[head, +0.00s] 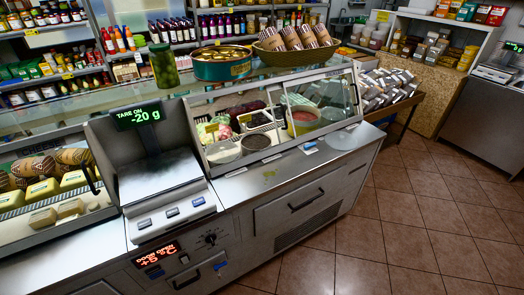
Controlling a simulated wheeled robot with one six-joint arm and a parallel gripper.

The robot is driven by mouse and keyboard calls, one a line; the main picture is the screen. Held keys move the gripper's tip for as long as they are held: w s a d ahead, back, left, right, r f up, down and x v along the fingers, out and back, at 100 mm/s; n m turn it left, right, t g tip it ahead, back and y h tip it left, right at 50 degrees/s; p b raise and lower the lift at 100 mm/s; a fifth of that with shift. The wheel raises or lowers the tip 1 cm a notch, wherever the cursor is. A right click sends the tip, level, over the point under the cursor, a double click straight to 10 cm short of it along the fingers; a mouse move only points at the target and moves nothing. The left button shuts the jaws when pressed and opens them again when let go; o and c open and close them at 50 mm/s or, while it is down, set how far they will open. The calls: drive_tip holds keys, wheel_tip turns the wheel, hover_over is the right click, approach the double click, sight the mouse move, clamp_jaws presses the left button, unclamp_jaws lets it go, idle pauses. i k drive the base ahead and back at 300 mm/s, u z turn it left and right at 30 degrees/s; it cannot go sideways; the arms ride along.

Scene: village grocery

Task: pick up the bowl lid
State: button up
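My gripper is not in view. Behind the slanted glass of the counter case, a pale grey round bowl (222,152) stands at the front left. A dark-filled bowl (256,142) stands to its right. A bowl with red contents (304,118) is farther right. Whether any of these bowls carries a lid is too small and blurred by the glass to tell.
A scale (165,185) reading -20 g stands left of the glass case. A jar (163,65), a round tin (222,62) and a basket of packets (295,55) stand on top. The tiled floor (420,220) at right is clear.

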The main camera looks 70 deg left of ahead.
sight(342, 141)
drive_tip(key=u, duration=2.6)
